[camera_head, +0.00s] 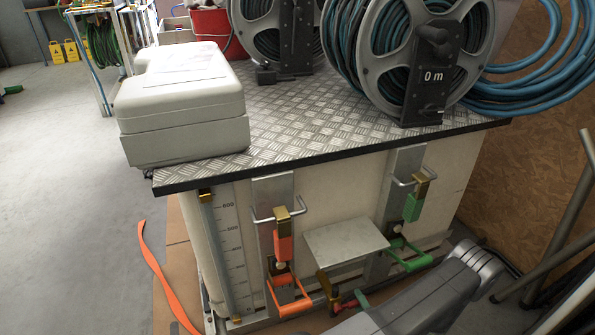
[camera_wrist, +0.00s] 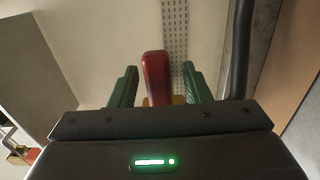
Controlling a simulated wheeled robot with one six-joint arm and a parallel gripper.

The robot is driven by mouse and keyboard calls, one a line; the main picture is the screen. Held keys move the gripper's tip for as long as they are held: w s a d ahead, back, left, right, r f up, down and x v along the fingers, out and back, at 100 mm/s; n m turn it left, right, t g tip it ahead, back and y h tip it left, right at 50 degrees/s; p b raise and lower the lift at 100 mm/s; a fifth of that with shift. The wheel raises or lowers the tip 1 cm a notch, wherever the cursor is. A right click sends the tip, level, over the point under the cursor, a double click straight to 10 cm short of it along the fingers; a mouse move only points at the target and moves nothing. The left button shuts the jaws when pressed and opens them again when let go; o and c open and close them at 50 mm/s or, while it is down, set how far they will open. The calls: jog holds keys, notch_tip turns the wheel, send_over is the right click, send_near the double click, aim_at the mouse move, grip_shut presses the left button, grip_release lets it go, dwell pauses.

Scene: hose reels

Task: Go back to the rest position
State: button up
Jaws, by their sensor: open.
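My gripper (camera_wrist: 160,70) shows in the wrist view with its two green fingers apart. A red handle (camera_wrist: 156,74) stands between them, with a gap on each side. A brass-coloured part shows at the handle's base. I cannot tell how far in depth the fingers are from the handle. In the head view my grey arm reaches across the lower right; its end is not clear there. A small red part (camera_head: 347,305) shows low at the front of the bench, by a brass fitting (camera_head: 323,284).
The bench (camera_head: 305,149) has a tread-plate top with a white case (camera_head: 182,104) and hose reels (camera_head: 425,60). Orange (camera_head: 284,240) and green (camera_head: 414,207) handled fittings are on its front, beside a grey shelf (camera_head: 345,241). Poles (camera_head: 550,262) lean at right. The floor at left is mostly clear.

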jog(key=shift+r+n, duration=0.2)
jog(key=shift+n, duration=0.1)
jog(key=shift+r+n, duration=0.4)
jog(key=shift+n, duration=0.3)
